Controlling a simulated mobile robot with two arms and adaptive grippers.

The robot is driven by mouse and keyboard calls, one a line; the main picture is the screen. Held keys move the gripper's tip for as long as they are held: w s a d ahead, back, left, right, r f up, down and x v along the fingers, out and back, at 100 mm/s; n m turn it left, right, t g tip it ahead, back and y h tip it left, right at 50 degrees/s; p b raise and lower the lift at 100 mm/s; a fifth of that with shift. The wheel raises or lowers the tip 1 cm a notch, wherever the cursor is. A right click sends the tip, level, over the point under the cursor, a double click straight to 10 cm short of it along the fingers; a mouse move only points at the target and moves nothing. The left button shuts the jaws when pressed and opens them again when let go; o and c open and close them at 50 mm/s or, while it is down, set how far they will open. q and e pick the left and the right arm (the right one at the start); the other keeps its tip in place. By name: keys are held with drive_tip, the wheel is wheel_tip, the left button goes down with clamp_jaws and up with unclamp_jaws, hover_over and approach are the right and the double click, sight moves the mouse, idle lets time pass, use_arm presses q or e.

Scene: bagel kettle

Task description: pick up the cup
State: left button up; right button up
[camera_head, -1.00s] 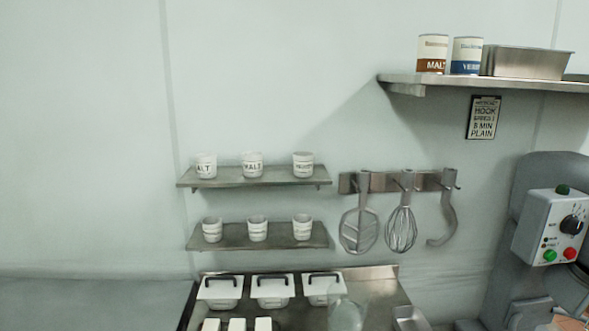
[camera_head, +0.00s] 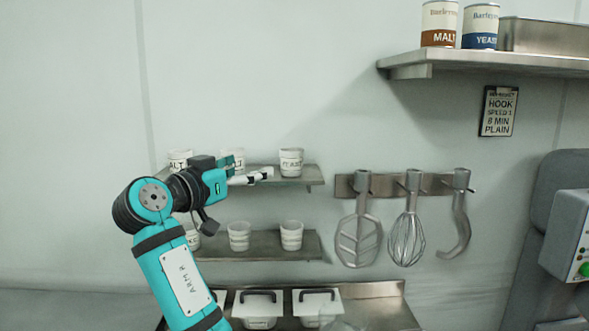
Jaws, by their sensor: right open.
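White labelled cups stand on two wall shelves. On the upper shelf are a left cup (camera_head: 178,156), a middle cup (camera_head: 239,155) partly hidden by my gripper, and a right cup (camera_head: 291,162). On the lower shelf are a left cup (camera_head: 193,240), partly behind my arm, a middle cup (camera_head: 238,237) and a right cup (camera_head: 291,236). My right gripper (camera_head: 252,169) is open, in front of the upper shelf and overlapping its middle cup. It points right, towards the right cup, with a visible gap to it. Contact with the middle cup cannot be told. My left gripper is out of view.
The upper shelf (camera_head: 305,176) and lower shelf (camera_head: 265,251) are narrow. To their right hang a paddle (camera_head: 359,228), a whisk (camera_head: 407,228) and a hook (camera_head: 461,215). Lidded containers (camera_head: 258,304) stand below. A higher shelf (camera_head: 480,62) holds cans and a pan. A mixer (camera_head: 565,220) stands right.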

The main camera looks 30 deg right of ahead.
sight(285, 155)
drive_tip(key=p+x, duration=0.2)
drive_tip(key=x, duration=0.3)
drive_tip(key=p+x, duration=0.3)
drive_tip(key=x, duration=0.3)
drive_tip(key=shift+r, duration=0.2)
drive_tip(key=shift+w+d+f, duration=0.1)
drive_tip(key=shift+w+d, duration=0.1)
drive_tip(key=shift+d, duration=0.35)
drive_tip(key=p+x, duration=0.4)
drive_tip(key=shift+w+d, duration=0.15)
drive_tip(key=shift+d, duration=0.2)
drive_tip(key=shift+w+d+f, duration=0.15)
drive_tip(key=shift+d, duration=0.15)
drive_tip(key=shift+a, duration=0.2)
drive_tip(key=c, duration=1.2)
